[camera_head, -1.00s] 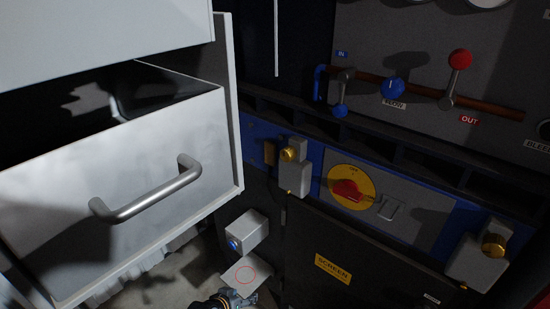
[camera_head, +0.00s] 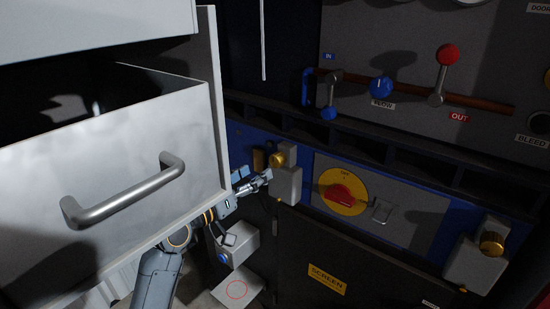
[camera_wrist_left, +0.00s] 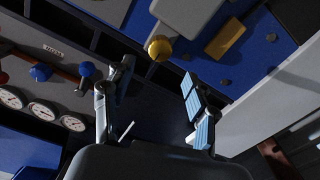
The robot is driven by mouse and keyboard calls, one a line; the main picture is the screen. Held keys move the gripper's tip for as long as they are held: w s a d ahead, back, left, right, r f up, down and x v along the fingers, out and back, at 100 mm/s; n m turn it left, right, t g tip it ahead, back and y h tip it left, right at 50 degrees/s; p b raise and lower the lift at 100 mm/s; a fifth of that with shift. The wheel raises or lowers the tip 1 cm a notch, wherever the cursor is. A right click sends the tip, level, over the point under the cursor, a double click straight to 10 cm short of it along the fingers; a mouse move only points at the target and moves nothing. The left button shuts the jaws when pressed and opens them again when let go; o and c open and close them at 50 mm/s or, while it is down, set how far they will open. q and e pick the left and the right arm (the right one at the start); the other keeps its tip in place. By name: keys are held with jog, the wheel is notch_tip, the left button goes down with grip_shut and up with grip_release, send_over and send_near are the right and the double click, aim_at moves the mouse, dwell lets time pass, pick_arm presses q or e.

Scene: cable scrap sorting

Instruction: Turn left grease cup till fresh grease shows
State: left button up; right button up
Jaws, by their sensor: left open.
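The left grease cup is a brass cap (camera_head: 278,159) on a grey block (camera_head: 287,184) on the blue strip. In the left wrist view the brass cap (camera_wrist_left: 160,47) appears ahead of the fingertips, between their lines. My left gripper (camera_head: 254,180) is just left of and below the cup in the head view. It is open, and nothing is between its fingers (camera_wrist_left: 157,72) in the left wrist view. No contact with the cap is visible. No grease can be made out at the cup. My right gripper is not in view.
An open grey drawer (camera_head: 100,160) with a bar handle overhangs my left arm. A red-and-yellow rotary switch (camera_head: 343,192) is right of the cup. A second brass cup (camera_head: 491,243) is farther right. Pipes and levers (camera_head: 437,98) are above. A grey box (camera_head: 240,240) is below.

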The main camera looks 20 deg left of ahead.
aim_at(273, 162)
pick_arm(q)
jog(key=p+x, duration=0.1)
jog(key=x, duration=0.8)
jog(key=shift+s+f, duration=0.1)
jog(key=c, duration=1.1)
jog(key=shift+c, duration=0.2)
jog(key=shift+m, duration=0.3)
